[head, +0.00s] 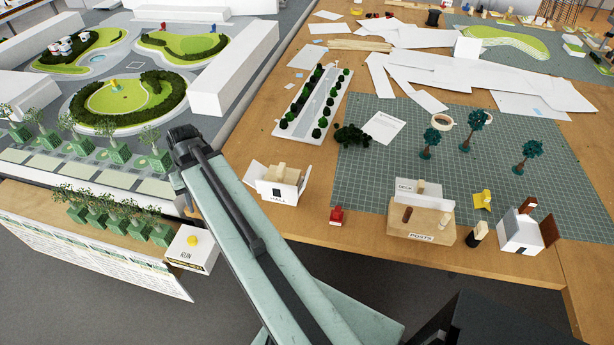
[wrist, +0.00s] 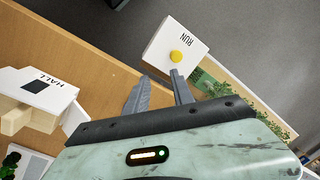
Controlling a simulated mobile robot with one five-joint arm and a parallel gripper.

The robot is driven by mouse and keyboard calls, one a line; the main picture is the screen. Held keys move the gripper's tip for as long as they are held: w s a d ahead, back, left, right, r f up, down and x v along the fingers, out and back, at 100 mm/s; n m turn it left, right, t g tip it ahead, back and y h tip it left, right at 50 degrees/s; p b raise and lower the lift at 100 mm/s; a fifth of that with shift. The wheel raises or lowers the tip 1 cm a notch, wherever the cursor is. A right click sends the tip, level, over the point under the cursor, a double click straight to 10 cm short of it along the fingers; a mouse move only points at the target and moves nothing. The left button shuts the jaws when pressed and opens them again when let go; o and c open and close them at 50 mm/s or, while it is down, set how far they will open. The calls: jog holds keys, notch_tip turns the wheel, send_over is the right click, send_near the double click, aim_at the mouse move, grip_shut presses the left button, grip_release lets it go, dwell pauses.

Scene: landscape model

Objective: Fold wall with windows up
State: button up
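The small white HALL model (head: 277,190) stands at the table's front edge, its walls partly splayed around a tan block. Its lettered wall has one dark square opening and also shows in the wrist view (wrist: 52,88). A second small white model (head: 519,236) with a dark opening and brown panels stands at the right. I cannot tell which wall is the one with windows. My gripper (wrist: 158,76) is open and empty above the white RUN box (head: 188,252). Its right fingertip appears close to the box's yellow button (wrist: 175,56); contact cannot be told. The arm hides the gripper in the head view.
A tan POSTS block (head: 420,224) with pegs, a red piece (head: 336,214) and a yellow piece (head: 482,200) stand on the right table. Small trees stand on the green cutting mat (head: 385,175). The landscape model (head: 110,60) fills the left; a dark floor gap lies in front.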

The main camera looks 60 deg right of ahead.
aim_at(307, 176)
jog(key=s+d+m, duration=0.2)
jog(key=s+d, duration=0.1)
jog(key=d, duration=0.4)
jog(key=s+d+m+t, duration=0.1)
jog(key=s+d+m, duration=0.1)
jog(key=s+d, duration=0.2)
jog(key=s+d+r+m, duration=0.1)
jog(key=s+d, duration=0.3)
jog(key=d, duration=0.6)
jog(key=shift+s+m+t+y, duration=0.1)
jog(key=shift+m+t+y, duration=0.2)
jog(key=shift+m+t, duration=0.1)
jog(key=s+d+m+t, duration=0.1)
jog(key=s+d+m, duration=0.3)
jog(key=s+d, duration=0.7)
jog(key=b+x, duration=0.7)
jog(key=shift+s+a+f, duration=0.1)
jog(key=shift+s+a, duration=0.05)
grip_shut()
